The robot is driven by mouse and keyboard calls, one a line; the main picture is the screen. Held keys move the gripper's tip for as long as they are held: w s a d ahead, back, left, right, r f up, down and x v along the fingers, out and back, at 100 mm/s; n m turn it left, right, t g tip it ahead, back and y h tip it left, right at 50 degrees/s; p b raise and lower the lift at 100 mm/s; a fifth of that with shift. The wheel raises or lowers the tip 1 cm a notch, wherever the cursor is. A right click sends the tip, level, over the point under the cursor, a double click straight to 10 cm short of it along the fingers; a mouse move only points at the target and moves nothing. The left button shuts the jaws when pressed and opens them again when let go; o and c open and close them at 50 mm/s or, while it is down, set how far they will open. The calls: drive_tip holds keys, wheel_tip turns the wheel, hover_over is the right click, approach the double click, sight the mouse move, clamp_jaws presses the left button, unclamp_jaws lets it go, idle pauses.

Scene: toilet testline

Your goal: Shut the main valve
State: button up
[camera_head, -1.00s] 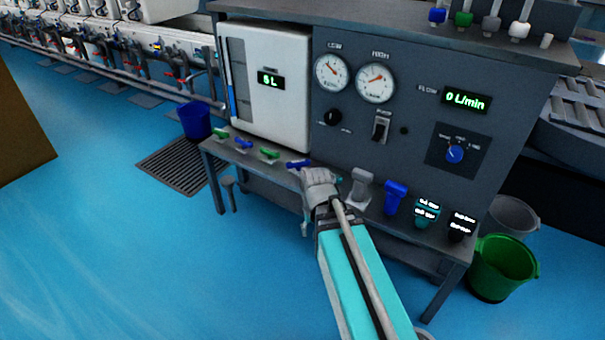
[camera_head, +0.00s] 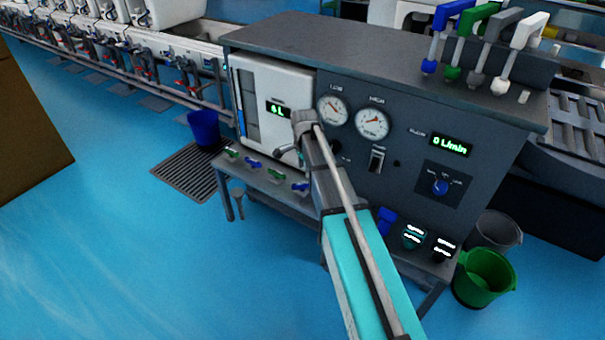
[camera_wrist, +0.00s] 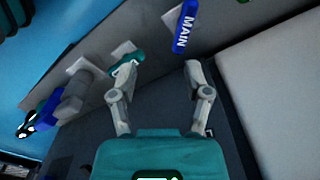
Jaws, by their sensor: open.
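The main valve (camera_wrist: 186,27) has a blue handle lettered MAIN and shows at the top of the wrist view, beyond my right finger. In the head view, two blue handles (camera_head: 253,164) (camera_head: 300,186) sit on the bench ledge; I cannot tell which is MAIN. My gripper (camera_wrist: 158,82) is open, with nothing between its fingers. In the wrist view, the main valve is apart from both fingertips. In the head view, my gripper (camera_head: 287,150) hangs in front of the white box's lower right, above the handles, partly hidden by my arm.
Green handles (camera_head: 231,152) (camera_head: 275,174) share the ledge; a green handle (camera_wrist: 127,62) lies near my left finger in the wrist view. The white box (camera_head: 262,95) and gauge panel (camera_head: 400,150) rise behind. A green bucket (camera_head: 485,277) stands right; blue floor is clear in front.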

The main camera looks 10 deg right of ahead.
sight(302, 183)
drive_tip(key=w+r+m+p, duration=0.2)
drive_tip(key=w+r, duration=0.1)
drive_tip(key=shift+w, duration=0.35)
drive_tip(key=shift+f, duration=0.2)
wheel_tip(302, 183, down, 13)
drive_tip(key=b, duration=1.4)
drive_tip(key=shift+f, duration=0.15)
clamp_jaws()
idle(0.5)
